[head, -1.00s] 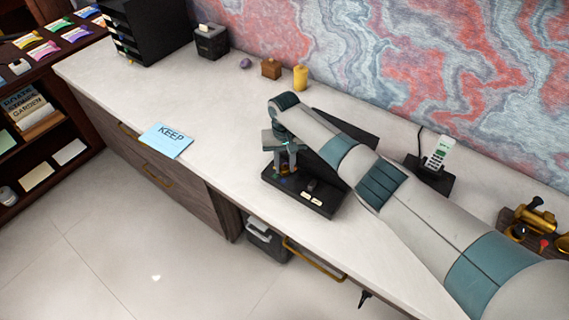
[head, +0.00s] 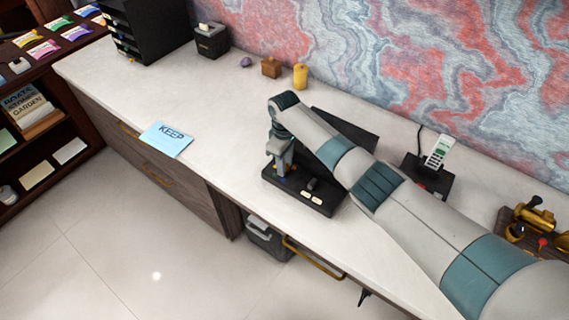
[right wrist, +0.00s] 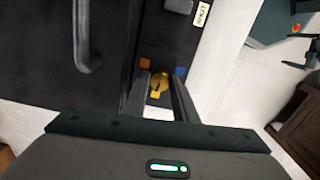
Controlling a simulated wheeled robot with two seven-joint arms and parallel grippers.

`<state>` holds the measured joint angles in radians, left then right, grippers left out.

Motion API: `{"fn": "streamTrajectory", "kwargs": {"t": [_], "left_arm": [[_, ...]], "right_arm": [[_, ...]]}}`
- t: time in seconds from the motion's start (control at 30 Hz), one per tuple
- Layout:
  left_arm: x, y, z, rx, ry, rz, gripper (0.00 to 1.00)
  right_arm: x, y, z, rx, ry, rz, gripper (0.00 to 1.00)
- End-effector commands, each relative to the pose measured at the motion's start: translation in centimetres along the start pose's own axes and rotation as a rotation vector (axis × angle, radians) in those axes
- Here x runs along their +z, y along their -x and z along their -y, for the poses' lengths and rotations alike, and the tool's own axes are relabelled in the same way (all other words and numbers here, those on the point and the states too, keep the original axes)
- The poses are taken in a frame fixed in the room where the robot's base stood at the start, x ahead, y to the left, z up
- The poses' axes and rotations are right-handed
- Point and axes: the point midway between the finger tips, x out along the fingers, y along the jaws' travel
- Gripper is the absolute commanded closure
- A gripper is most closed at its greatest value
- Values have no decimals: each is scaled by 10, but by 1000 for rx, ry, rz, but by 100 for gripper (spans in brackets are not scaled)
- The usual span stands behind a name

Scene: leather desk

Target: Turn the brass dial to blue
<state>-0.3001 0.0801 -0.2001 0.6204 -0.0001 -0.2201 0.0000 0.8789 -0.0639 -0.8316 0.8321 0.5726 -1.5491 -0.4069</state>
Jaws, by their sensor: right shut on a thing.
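The brass dial (right wrist: 158,84) shows in the right wrist view between my right gripper's fingers, on a black panel. In the head view my right gripper (head: 281,170) points down at the left end of the black device (head: 318,196) on the desk. My left gripper is not in view.
The white desk (head: 225,120) is clear left of the device, apart from a blue KEEP card (head: 166,140). A cordless phone (head: 437,152) stands behind my right arm. A black drawer stack (head: 150,30) and a yellow candle (head: 300,76) stand at the back.

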Motion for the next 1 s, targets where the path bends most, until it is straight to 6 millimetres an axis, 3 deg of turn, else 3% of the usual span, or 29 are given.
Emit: {"fn": "streamTrajectory", "kwargs": {"t": [1.0], "left_arm": [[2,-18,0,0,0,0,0]], "right_arm": [[-1,1,-2,6,966,-2,97]]}}
